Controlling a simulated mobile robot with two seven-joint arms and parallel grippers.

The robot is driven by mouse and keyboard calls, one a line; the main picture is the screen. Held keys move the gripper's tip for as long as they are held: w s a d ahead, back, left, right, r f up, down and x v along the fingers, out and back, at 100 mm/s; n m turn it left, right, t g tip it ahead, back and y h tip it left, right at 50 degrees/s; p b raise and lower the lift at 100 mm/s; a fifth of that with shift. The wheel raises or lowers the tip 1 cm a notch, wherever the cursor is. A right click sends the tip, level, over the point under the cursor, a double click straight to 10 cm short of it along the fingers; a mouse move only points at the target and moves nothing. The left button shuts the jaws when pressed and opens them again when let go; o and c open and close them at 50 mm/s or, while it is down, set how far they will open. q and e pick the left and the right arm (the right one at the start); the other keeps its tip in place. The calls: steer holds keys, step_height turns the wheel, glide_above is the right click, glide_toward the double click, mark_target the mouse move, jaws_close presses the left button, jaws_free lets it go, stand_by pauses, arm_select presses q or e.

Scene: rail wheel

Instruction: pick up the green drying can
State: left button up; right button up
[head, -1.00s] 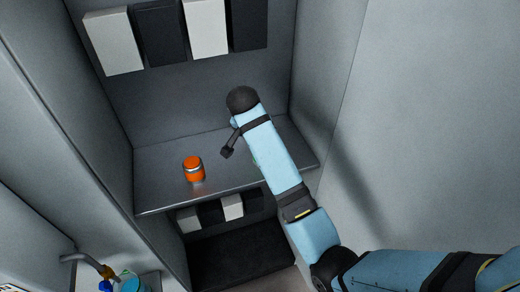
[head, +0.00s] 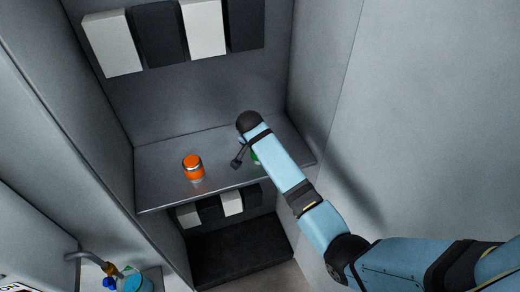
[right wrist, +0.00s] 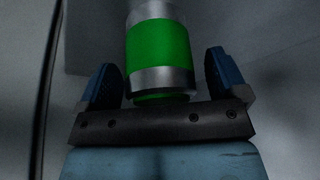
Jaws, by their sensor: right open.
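The green can (right wrist: 160,48) has silver bands and stands out large in the right wrist view. In the head view only a green sliver of it (head: 255,157) shows beside my right arm, over the shelf; the arm hides the rest. My right gripper (right wrist: 162,70) is open, with one blue-padded finger on each side of the can. Gaps show between the fingers and the can, so it is not clamped. My left gripper is in neither view.
An orange can (head: 193,168) stands on the grey shelf (head: 160,185), left of my right arm. Black and white boxes (head: 205,28) line the back above. A side wall (head: 325,60) rises close on the right. The shelf's left part is clear.

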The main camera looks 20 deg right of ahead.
steer(key=c, duration=1.1)
steer(key=shift+r, duration=0.15)
